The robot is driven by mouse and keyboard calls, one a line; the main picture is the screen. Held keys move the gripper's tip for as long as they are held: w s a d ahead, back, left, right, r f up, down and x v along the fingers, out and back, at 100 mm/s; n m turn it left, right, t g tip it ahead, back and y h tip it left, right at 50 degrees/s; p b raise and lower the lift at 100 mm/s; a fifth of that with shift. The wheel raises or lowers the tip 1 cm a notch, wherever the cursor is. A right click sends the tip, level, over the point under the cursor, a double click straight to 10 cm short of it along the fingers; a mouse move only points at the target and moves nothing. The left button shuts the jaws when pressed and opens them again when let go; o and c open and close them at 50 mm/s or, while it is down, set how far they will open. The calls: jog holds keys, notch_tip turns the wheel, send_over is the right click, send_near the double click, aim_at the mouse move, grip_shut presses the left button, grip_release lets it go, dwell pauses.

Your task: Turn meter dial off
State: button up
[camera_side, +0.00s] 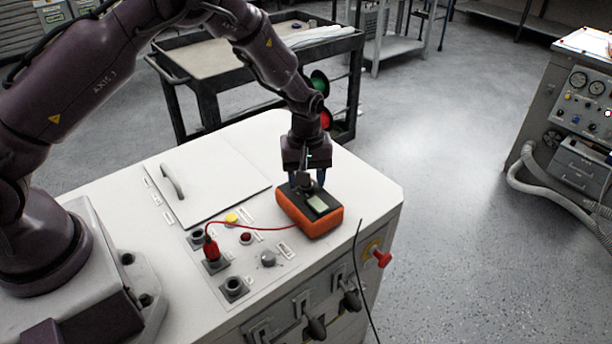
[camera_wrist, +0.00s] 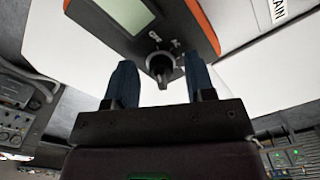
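The orange and black meter (camera_side: 311,208) sits on the white cabinet top near its right side. Its pale screen (camera_side: 318,203) faces up. In the wrist view the meter's orange edge (camera_wrist: 206,27), screen (camera_wrist: 127,12) and dark dial (camera_wrist: 160,66) show. My gripper (camera_side: 306,179) is just above the meter's dial end, pointing down. In the wrist view my gripper's (camera_wrist: 157,86) two blue fingers stand apart, one on each side of the dial, with a gap to it. Whether the fingertips reach down to the dial's height is hard to tell.
A red plug (camera_side: 211,248) stands in a socket, with a red lead (camera_side: 262,228) running to the meter. A yellow button (camera_side: 231,218), a grey knob (camera_side: 268,259) and a lid with a handle (camera_side: 172,182) are on the cabinet top. A black cable (camera_side: 359,268) hangs at the front.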

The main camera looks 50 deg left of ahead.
jog(key=shift+r, duration=0.1)
notch_tip(320, 180, up, 13)
dwell(0.5)
jog(key=s+r+m+t, duration=0.2)
jog(key=s+r+m, duration=0.3)
jog(key=s+r, duration=0.3)
jog(key=s+r+m+t, duration=0.3)
jog(key=s+r+m, duration=0.3)
jog(key=s, duration=1.1)
notch_tip(320, 180, up, 2)
jog(key=shift+s+a+r+m+t, duration=0.2)
jog(key=shift+s+a+m+t, duration=0.05)
jog(key=shift+a+m+t, duration=0.05)
